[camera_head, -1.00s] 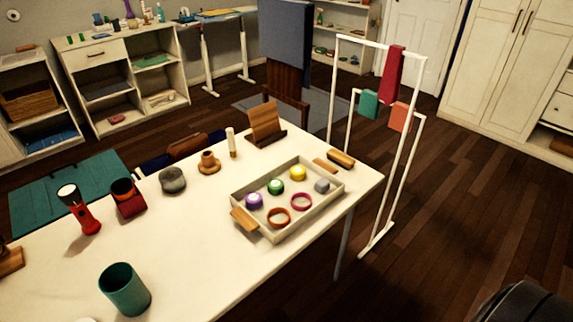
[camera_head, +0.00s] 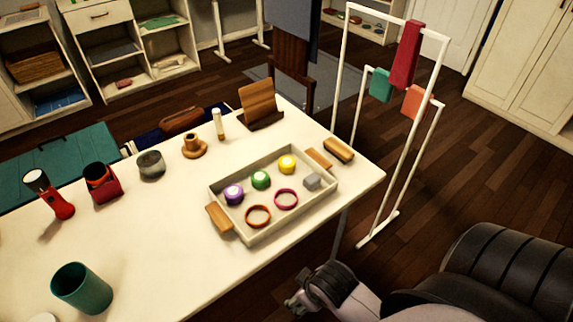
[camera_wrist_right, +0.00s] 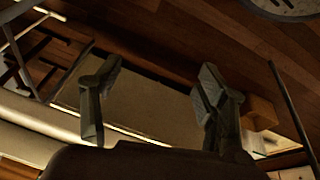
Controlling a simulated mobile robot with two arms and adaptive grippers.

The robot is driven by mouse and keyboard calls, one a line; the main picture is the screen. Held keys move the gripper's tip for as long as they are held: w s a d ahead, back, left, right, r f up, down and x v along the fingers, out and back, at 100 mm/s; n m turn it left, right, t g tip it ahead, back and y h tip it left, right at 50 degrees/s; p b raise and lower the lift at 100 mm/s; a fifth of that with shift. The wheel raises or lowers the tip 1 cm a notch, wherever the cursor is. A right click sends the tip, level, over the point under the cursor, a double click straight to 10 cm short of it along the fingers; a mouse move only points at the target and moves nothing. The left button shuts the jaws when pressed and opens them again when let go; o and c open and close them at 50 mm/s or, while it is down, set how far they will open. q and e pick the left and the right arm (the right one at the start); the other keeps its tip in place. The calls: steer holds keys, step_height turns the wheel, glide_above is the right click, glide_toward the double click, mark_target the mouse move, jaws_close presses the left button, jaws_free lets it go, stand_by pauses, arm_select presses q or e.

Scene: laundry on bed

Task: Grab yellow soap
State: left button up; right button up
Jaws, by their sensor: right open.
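The yellow soap (camera_head: 287,164) is a small round piece in the back right part of a grey tray (camera_head: 248,237) on the white table. A green round piece (camera_head: 261,180) and a purple round piece (camera_head: 234,194) lie in a row to its left. My right gripper (camera_head: 294,304) is low beyond the table's front edge, in front of the tray and apart from the soap. In the right wrist view its two fingers (camera_wrist_right: 155,85) are spread with nothing between them. The soap cannot be made out in that view. My left gripper is out of view.
The tray also holds an orange ring (camera_head: 258,216), a magenta ring (camera_head: 286,199) and a grey block (camera_head: 312,182). A wooden brush (camera_head: 339,150) lies beside its right end. A white rack (camera_head: 398,150) stands right of the table. A green cup (camera_head: 82,288) stands at the front left.

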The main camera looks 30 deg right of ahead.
steer(key=w+d+r+n+t+h, duration=0.1)
steer(key=w+d+r+n+t, duration=0.1)
steer(key=w+d+r+n, duration=0.2)
steer(key=w+d+r+n+t+h, duration=0.1)
steer(key=w+d+r+n+t, duration=0.2)
steer(key=n, duration=0.6)
steer(key=w+d+r+n+t+h, duration=0.1)
steer(key=w+d+r+n+t, duration=0.1)
steer(key=w+d+r+n, duration=0.3)
steer(key=shift+n, duration=1.3)
steer(key=w+d+r+n+t+y, duration=0.1)
steer(key=w+d+r+n+t, duration=0.15)
steer(key=n, duration=0.85)
glide_toward(287, 162)
steer(key=shift+y, duration=0.3)
steer(key=x, duration=0.9)
steer(key=shift+d+b, duration=0.25)
steer(key=shift+b, duration=0.1)
steer(key=shift+c, duration=0.2)
steer(key=c, duration=1.2)
